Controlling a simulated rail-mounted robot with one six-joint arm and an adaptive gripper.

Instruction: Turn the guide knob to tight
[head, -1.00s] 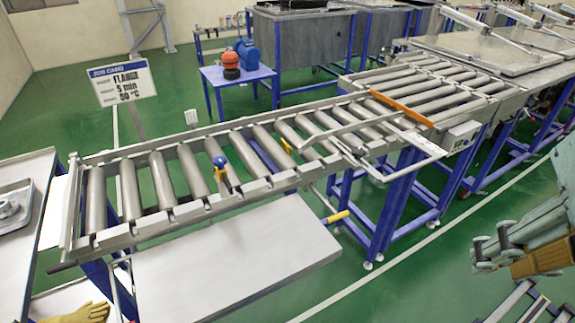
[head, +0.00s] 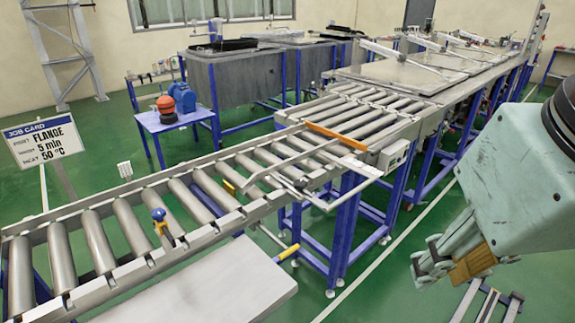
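A small blue knob (head: 158,214) on a yellow part stands at the near side rail of the roller conveyor (head: 108,277), in the left half of the head view. It looks like the guide knob. Its setting is too small to read. My gripper (head: 424,262) is at the lower right on my pale green arm, over the floor and well apart from the knob. A tan block (head: 473,264) shows at its base. The fingers are seen from the side, so I cannot tell whether they are open. Nothing is visible between them.
A flat grey plate (head: 215,285) sits beside the conveyor's near side. A yellow-ended lever (head: 287,253) and a bent metal handle (head: 325,203) stick out there. A job card (head: 42,140) stands behind the conveyor. Green floor (head: 375,275) is clear between conveyor and gripper.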

